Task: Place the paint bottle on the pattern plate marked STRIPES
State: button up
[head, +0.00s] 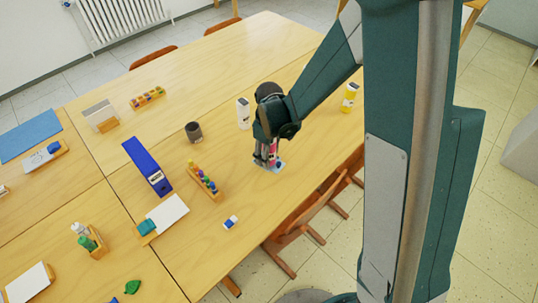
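My gripper (265,163) points down over the front middle of the wooden table. A small pink or red object (272,157), perhaps a paint bottle, shows between or just beside its fingers. The fingers and arm hide most of it, and I cannot tell whether they grip it. A pale blue plate (279,168) lies on the table right under the gripper, partly covered. No STRIPES mark can be read. A white bottle (243,114) stands upright behind and left of the gripper. A yellow bottle (350,97) stands upright to the right, beyond my arm.
A dark cup (194,132), a rack of coloured items (203,180), a blue binder-like box (147,166) and a white pad (166,214) lie left of the gripper. A small blue-and-white block (231,222) lies near the front edge. Wooden chairs (303,215) stand against that edge.

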jog(key=shift+r+p, duration=1.1)
jog(key=shift+r, duration=4.9)
